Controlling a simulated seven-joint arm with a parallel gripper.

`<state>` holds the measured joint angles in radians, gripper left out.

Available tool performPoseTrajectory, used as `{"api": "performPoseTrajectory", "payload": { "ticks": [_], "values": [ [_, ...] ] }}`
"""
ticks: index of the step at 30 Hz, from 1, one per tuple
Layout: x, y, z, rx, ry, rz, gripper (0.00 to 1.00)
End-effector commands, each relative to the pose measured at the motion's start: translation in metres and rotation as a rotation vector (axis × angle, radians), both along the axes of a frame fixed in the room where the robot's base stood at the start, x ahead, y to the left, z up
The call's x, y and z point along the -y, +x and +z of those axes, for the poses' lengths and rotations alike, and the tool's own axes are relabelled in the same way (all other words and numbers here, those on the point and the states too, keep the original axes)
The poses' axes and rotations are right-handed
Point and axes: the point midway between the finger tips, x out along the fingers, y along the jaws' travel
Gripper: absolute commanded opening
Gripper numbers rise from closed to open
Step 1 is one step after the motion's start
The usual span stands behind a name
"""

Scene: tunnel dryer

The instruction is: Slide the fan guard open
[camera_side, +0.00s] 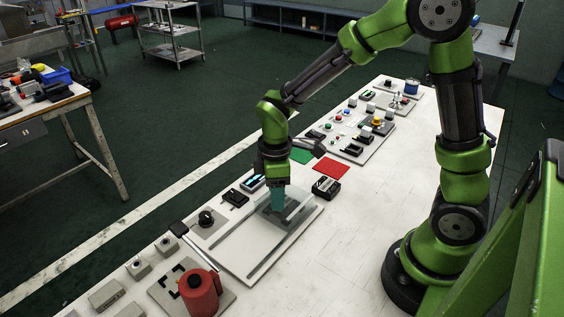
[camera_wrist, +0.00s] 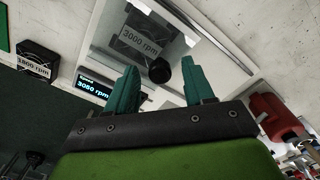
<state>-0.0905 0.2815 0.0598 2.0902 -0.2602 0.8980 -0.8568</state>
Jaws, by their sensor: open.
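The fan guard is a clear panel (camera_side: 300,204) at the far end of a pale mounting plate in the side view. A round black knob (camera_wrist: 159,70) stands between my fingertips. My gripper (camera_side: 278,208) points down over the guard. In the wrist view my gripper (camera_wrist: 160,66) is open, with a teal finger on each side of the knob. I cannot tell whether either finger touches the knob.
A speed display (camera_wrist: 93,88) reads 3060 rpm beside the plate. A block marked 1800 rpm (camera_wrist: 36,62) stands apart. The bench to the plate's right is clear (camera_side: 350,240).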

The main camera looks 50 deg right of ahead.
Motion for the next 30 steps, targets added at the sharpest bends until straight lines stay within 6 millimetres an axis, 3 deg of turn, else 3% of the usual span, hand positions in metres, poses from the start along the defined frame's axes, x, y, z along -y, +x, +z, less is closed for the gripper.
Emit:
{"api": "performPoseTrajectory", "payload": {
  "ticks": [3, 13, 23, 26, 30],
  "values": [
    [0.0, 0.0, 0.0, 0.0, 0.0, 0.0, 0.51],
    [0.0, 0.0, 0.001, 0.0, 0.0, 0.0, 0.0],
    [-0.007, 0.001, 0.001, 0.001, 0.001, 0.002, 0.0],
    [-0.028, 0.001, 0.001, 0.002, 0.001, 0.008, 0.0],
    [-0.069, 0.001, 0.001, 0.001, 0.001, 0.011, 0.0]
  ]
}}
